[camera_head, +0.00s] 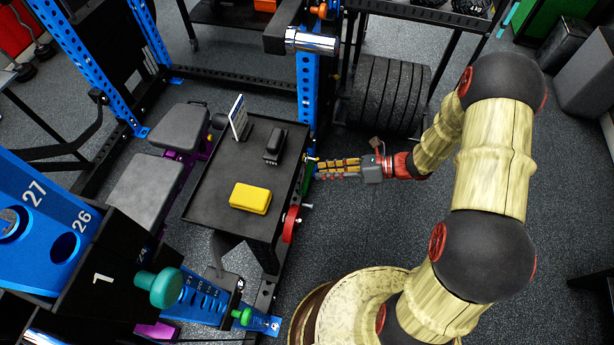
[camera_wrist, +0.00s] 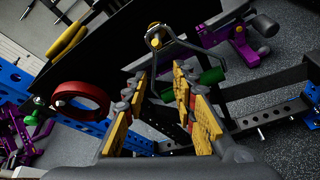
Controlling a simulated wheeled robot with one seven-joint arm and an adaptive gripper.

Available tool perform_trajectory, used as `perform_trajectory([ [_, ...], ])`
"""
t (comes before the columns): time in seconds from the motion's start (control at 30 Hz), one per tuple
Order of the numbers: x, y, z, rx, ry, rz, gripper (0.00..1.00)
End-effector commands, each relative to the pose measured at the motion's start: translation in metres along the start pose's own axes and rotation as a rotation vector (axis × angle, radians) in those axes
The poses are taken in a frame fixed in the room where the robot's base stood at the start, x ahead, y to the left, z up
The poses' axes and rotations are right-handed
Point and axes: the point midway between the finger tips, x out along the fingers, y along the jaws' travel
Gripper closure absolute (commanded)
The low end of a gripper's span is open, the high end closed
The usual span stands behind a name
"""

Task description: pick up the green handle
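The green handle (camera_head: 307,178) hangs at the right side of the black tray table in the head view. In the wrist view, the green grip (camera_wrist: 212,76) sits in a bent metal bracket below a yellow-topped peg. Part of the grip is hidden behind my right-hand finger. My gripper (camera_head: 318,168) points left at the handle, with its fingertips close beside it. In the wrist view my gripper (camera_wrist: 162,76) is open, its yellow fingers apart with nothing clearly held between them. I cannot tell whether a finger touches the handle.
The black tray table (camera_head: 210,205) bears a yellow block (camera_head: 250,198), a dark device (camera_head: 275,145) and a small white sign (camera_head: 238,118). A red ring (camera_head: 290,224) hangs at its side, near my gripper. A blue rack post (camera_head: 308,85) stands behind. Open floor lies below my forearm.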

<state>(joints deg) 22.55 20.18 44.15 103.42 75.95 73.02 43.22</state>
Motion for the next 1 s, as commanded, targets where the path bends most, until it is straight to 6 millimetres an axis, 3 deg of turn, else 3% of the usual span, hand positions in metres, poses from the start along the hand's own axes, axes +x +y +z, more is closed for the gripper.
perform_trajectory([
  [0.53,0.066,0.004,-0.005,-0.003,0.003,0.003,0.73],
  [0.87,0.071,0.005,-0.003,-0.003,0.003,0.001,0.73],
  [1.0,0.071,0.005,-0.003,-0.003,0.003,0.001,0.81],
])
